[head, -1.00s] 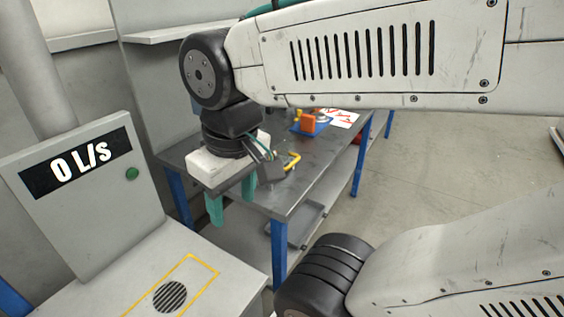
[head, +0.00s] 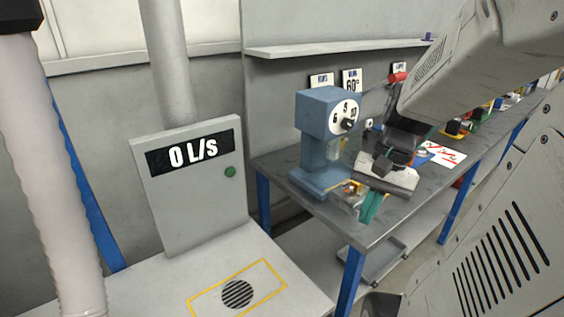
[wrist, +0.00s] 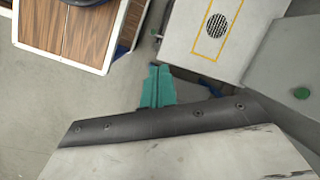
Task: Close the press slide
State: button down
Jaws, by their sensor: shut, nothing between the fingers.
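The blue press (head: 318,145) stands on the near left part of the workbench in the head view. It has a round white dial with a black knob. At the front of its base is a small metallic part with orange and yellow bits (head: 350,188), which may be the slide; its position is too small to tell. My gripper (head: 370,208), with teal fingers, is just right of the press base, pointing down by the bench's near edge. In the wrist view the teal fingers (wrist: 155,87) are together and empty, with floor behind them. The press is not visible there.
A rod with a red end (head: 398,77) shows right of the press top. The grey workbench (head: 385,225) holds several items farther back. A cabinet marked "0 L/s" (head: 190,185) and a vent with a yellow outline (head: 237,294) are left. A wood-grain panel (wrist: 75,28) shows in the wrist view.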

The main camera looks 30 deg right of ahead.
jog(key=s+d+f+m+t+h, duration=0.1)
jog(key=d+f+m+t, duration=0.2)
jog(key=d+m, duration=0.55)
jog(key=s+d+f+m+t+h, duration=0.1)
jog(key=d+f+m+t, duration=0.25)
jog(key=d+m, duration=0.55)
jog(key=s+d+f+m+t+h, duration=0.15)
jog(key=d+m+t, duration=0.25)
jog(key=d+m, duration=0.45)
jog(key=shift+n+g+y, duration=0.25)
jog(key=shift+n+y, duration=0.2)
jog(key=shift+n, duration=0.35)
jog(key=x, duration=0.4)
jog(key=w+d+r+x, duration=0.1)
jog(key=x, duration=0.3)
jog(key=r+x, duration=0.1)
jog(key=x, duration=0.4)
jog(key=shift+w+d, duration=0.3)
jog(key=shift+w, duration=0.5)
